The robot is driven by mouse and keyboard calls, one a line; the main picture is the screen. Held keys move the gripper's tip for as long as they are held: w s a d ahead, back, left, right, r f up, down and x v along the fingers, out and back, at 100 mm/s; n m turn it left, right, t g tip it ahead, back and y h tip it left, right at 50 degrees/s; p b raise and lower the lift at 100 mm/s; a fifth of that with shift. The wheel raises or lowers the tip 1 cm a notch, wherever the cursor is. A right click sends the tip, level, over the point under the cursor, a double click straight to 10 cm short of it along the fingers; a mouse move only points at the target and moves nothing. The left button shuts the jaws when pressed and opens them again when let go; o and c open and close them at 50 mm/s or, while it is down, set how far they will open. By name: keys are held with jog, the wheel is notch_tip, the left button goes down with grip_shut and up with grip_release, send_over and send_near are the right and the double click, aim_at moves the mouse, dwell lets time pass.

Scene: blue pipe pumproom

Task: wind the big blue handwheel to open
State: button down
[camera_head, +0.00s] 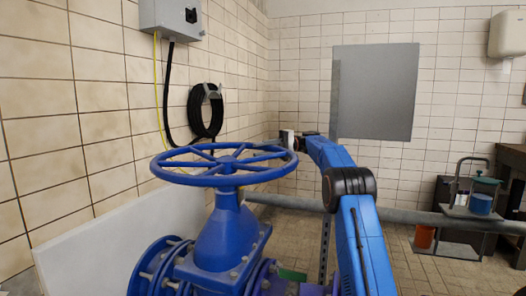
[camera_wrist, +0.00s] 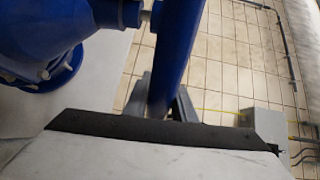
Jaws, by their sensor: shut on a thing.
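The big blue handwheel (camera_head: 224,163) sits level on top of a blue valve body (camera_head: 226,231), with several spokes running to its hub. My gripper (camera_head: 291,150) is at the right, far side of the wheel's rim. In the wrist view, the blue rim (camera_wrist: 178,50) runs down between the two grey fingers of my gripper (camera_wrist: 162,106), which is shut on it. A dark edge and a pale part of my wrist hide the finger bases there. The fingertips are too small to make out in the head view.
A pale panel (camera_head: 100,248) stands against the tiled wall at left. A grey box (camera_head: 172,18) and a coiled black hose (camera_head: 205,112) hang above it. A grey pipe (camera_head: 400,215) crosses behind my arm. A shelf with containers (camera_head: 482,204) stands at right.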

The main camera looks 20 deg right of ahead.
dwell(0.3)
jog(key=c, duration=1.5)
grip_release()
jog(key=shift+w+a, duration=0.1)
jog(key=shift+r, duration=0.1)
